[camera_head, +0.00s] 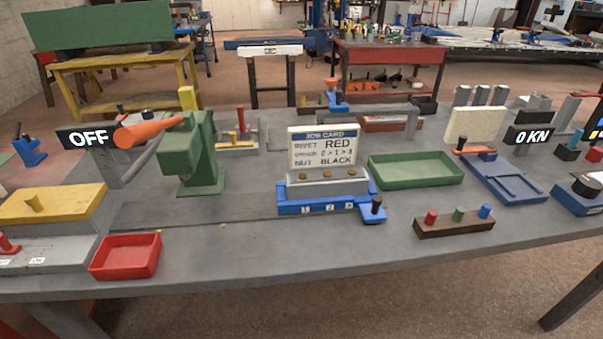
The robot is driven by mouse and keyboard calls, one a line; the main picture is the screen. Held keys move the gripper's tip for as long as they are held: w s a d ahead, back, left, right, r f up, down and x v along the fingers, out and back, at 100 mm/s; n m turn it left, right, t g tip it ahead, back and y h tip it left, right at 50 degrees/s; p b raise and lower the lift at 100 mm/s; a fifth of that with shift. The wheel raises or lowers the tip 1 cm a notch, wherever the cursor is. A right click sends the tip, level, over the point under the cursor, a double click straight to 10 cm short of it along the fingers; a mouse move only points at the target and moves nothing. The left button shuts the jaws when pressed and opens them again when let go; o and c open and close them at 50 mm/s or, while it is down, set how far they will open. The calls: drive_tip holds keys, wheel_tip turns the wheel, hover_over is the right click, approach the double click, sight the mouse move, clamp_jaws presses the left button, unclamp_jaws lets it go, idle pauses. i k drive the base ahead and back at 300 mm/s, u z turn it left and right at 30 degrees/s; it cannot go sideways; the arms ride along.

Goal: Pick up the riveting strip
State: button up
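No part is labelled as the riveting strip, so I cannot tell for sure which it is. A grey bar (327,188) with three brass-coloured studs sits in a blue fixture (292,208) numbered along its front, at the middle of the bench. A dark brown block (455,228) at the front right holds one red, one green and one blue peg upright. A job card (325,148) behind the fixture reads rivet red, order 2>1>3, nut black. My gripper is not in view.
The grey bench (240,250) has free room at its front middle. A red tray (125,256) and a yellow-topped block (55,204) are at left. A green press (198,155) with an orange handle stands behind.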

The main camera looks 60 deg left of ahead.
sight(356, 182)
drive_tip(key=u, duration=0.75)
drive_tip(key=i, duration=0.7)
drive_tip(key=u, duration=1.05)
drive_tip(key=i, duration=0.25)
drive_tip(key=u, duration=0.25)
